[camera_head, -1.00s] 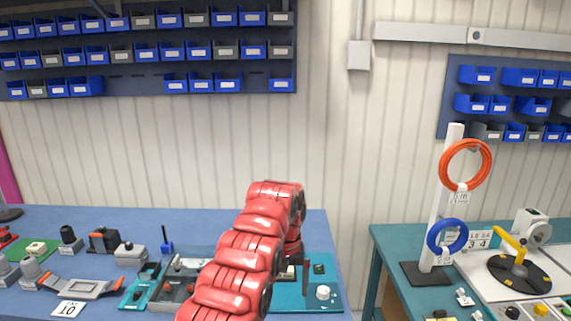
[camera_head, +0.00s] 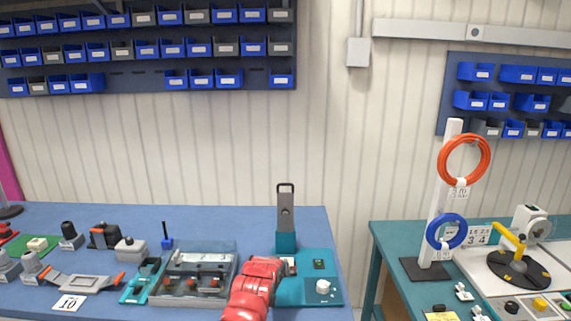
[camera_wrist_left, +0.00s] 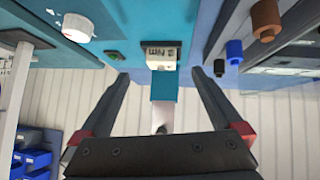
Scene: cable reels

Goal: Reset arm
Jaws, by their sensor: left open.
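My left gripper (camera_wrist_left: 160,74) is open in the left wrist view, its two dark fingers wide apart with nothing held between them. A teal and grey upright piece shows beyond the gap, and it stands at the back of the teal board in the head view (camera_head: 285,218). My red left arm (camera_head: 254,288) is low in the head view, in front of the teal board (camera_head: 308,293); its gripper cannot be made out there. My right gripper is not in view. An orange cable reel (camera_head: 487,160) and a blue cable reel (camera_head: 447,232) hang on a white post (camera_head: 440,190).
A grey fixture (camera_head: 205,262) stands left of my arm on the blue table (camera_head: 235,220). Several small parts and a number card (camera_head: 69,303) lie further left. A gap separates this table from the right teal table (camera_head: 395,232). Blue bins line the wall.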

